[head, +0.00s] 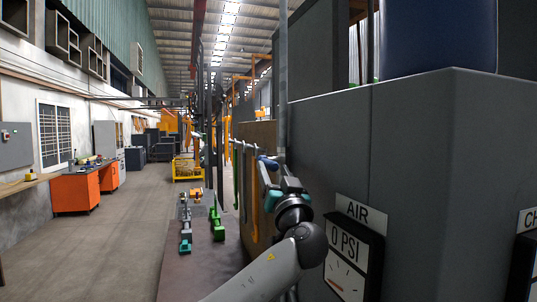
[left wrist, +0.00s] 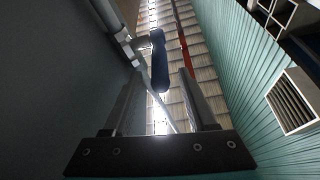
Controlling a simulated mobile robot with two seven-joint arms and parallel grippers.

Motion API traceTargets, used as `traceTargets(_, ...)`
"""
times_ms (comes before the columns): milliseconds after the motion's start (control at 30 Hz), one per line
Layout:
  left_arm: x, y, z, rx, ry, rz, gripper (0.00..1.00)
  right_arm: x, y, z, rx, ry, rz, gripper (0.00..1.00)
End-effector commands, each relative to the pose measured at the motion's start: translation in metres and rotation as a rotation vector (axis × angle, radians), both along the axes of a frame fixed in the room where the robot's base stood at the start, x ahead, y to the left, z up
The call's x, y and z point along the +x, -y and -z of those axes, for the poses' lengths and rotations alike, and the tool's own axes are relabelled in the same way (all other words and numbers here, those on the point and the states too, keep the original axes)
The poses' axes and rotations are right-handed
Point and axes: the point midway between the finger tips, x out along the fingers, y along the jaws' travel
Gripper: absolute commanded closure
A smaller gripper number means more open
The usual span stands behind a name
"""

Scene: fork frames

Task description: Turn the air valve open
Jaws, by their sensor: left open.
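The air valve's blue lever handle (head: 267,161) shows at the grey vertical pipe (head: 282,90), above the AIR sign (head: 361,214). In the left wrist view the blue handle (left wrist: 160,65) hangs beyond my fingertips, between the lines of the two fingers. My left gripper (head: 271,176) is open and just below the handle, with nothing held; it also shows in the left wrist view (left wrist: 157,82). I cannot tell whether a finger touches the handle. A gauge (head: 347,272) marked 0 PSI is under the sign. My right gripper is out of view.
A large grey cabinet (head: 410,150) fills the right side close to my arm. A dark table (head: 200,260) with green and teal tools stands left of my arm. Orange workbenches (head: 75,192) line the left wall. The floor aisle (head: 125,225) is clear.

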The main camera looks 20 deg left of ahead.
Motion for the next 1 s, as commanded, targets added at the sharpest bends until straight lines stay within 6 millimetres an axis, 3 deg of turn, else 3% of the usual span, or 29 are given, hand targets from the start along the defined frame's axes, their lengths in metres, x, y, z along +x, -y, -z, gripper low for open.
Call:
traceTargets(433, 0.042, -0.024, -0.021, 0.002, -0.001, -0.001, 0.43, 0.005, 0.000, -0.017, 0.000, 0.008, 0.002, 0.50)
traceTargets(933, 0.050, -0.028, -0.023, -0.001, 0.000, 0.001, 0.43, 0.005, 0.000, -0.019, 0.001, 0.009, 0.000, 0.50)
traceTargets(1000, 0.050, -0.028, -0.023, -0.001, 0.000, 0.001, 0.49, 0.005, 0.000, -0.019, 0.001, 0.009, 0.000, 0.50)
